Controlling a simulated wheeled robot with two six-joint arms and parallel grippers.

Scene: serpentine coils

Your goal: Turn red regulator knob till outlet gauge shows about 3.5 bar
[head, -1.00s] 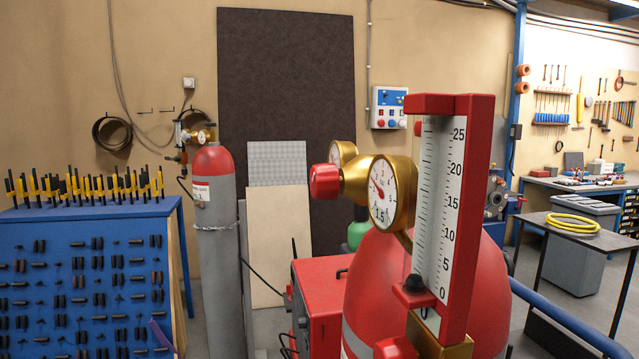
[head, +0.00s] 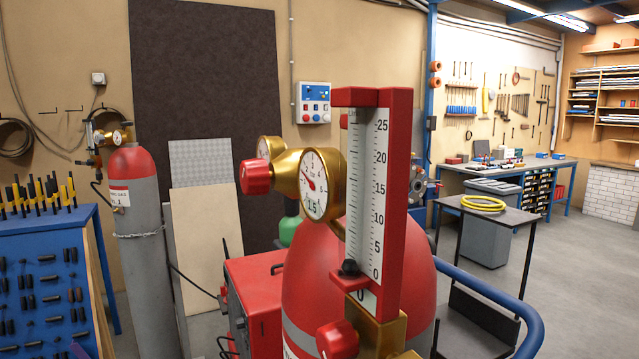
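The red regulator knob (head: 256,177) is on the left end of the brass regulator in the head view. The front round gauge (head: 322,185) has a white face with numbers up to about 6. Its needle points up and left, and its printed readout looks like 1.5. A second gauge (head: 268,148) stands behind, mostly hidden by the brass body. The regulator sits at the top of a large red cylinder (head: 310,260). Neither of my grippers is in view, and nothing touches the knob.
A red-framed flow tube (head: 395,200) stands close on the right, with a lower red knob (head: 337,340). A red machine (head: 252,300) is left of the cylinder, and a grey cylinder (head: 148,260) further left. Open floor (head: 570,270) lies right.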

